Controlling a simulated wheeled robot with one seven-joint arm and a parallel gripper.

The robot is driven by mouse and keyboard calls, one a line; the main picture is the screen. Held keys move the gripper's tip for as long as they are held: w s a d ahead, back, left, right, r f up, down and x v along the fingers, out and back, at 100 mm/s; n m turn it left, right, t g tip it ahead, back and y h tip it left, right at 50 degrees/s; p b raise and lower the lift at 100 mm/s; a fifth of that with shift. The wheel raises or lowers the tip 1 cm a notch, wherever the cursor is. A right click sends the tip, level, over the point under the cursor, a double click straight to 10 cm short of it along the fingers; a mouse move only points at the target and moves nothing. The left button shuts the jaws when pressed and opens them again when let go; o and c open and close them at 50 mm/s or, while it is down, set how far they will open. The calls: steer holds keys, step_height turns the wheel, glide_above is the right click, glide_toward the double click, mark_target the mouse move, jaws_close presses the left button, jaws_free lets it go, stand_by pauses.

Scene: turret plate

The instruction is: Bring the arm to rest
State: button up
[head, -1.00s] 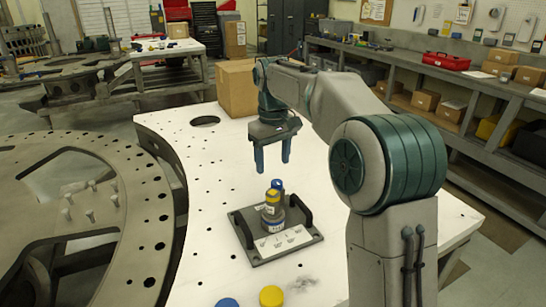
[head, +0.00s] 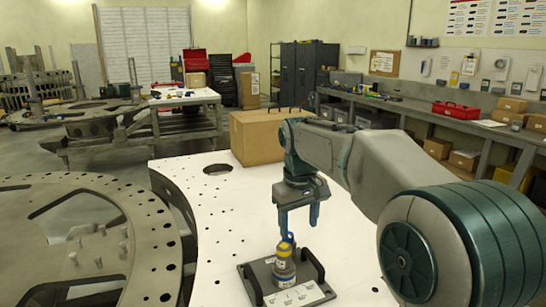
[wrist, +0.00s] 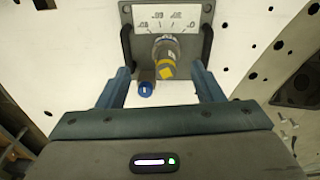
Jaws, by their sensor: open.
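My gripper (head: 299,224) is open and empty, fingers pointing down, above the white table's dark plate (head: 250,284). On the plate stands a grey cylindrical piece (head: 284,270) with a yellow band, between two black handles. In the wrist view my gripper (wrist: 160,76) has its fingers spread on either side of the cylinder's yellow-marked top (wrist: 166,69), with no visible contact.
A cardboard box (head: 257,138) stands on the white table (head: 215,220) behind my gripper. A large perforated metal ring (head: 150,235) lies at the left. A workbench with a red toolbox (head: 456,110) runs along the right wall. The table left of the plate is clear.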

steer(key=s+d+f+m+t, duration=0.1)
steer(key=s+d+f, duration=0.3)
steer(key=s, duration=0.7)
steer(key=s+d+f+m+t, duration=0.1)
steer(key=s+d+f+m, duration=0.3)
steer(key=s, duration=0.8)
steer(key=shift+s+d+f, duration=0.15)
steer(key=shift+d+f, duration=0.3)
steer(key=shift+f, duration=0.35)
